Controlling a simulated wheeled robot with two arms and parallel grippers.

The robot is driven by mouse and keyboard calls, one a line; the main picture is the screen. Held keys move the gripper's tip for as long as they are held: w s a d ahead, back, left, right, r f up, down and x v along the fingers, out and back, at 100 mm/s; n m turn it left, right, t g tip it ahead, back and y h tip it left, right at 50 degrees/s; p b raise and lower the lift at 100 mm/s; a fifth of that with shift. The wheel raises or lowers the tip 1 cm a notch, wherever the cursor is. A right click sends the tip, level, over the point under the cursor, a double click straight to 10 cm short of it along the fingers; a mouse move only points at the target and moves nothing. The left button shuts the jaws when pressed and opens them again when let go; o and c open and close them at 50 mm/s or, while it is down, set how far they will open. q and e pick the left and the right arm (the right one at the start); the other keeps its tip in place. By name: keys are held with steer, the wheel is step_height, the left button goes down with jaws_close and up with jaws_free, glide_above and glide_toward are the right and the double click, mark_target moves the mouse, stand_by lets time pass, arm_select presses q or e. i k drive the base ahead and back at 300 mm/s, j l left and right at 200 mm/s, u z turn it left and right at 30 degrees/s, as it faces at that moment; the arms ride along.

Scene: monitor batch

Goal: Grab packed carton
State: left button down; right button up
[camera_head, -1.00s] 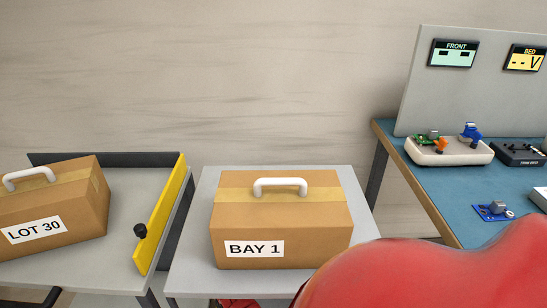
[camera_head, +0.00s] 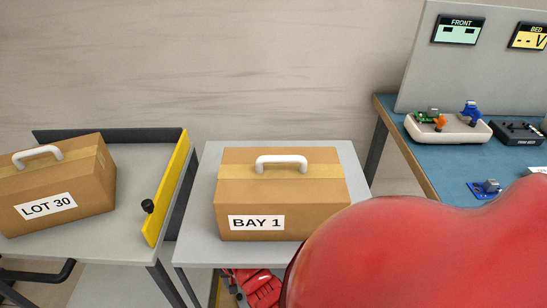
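Two closed brown cartons with white top handles are in view. One carton labelled "BAY 1" (camera_head: 330,200) stands upright on a small grey table (camera_head: 205,230) in the middle. The other carton, labelled "LOT 30" (camera_head: 92,185), sits slightly turned on a grey table (camera_head: 125,225) at the left. No gripper can be made out at either carton, and neither handle is held. A large red rounded part of mine fills the lower right and covers the front right corner of the middle table. A smaller red part shows below that table's front edge; I cannot tell what it is.
The left table has a yellow side rail (camera_head: 166,188) with a black knob (camera_head: 148,206) and a dark back rail (camera_head: 80,135). A blue-topped bench (camera_head: 425,165) with small devices and a grey display panel (camera_head: 420,70) stands at the right. A gap separates the tables.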

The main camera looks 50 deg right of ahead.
mark_target(262, 193)
steer(key=k, duration=1)
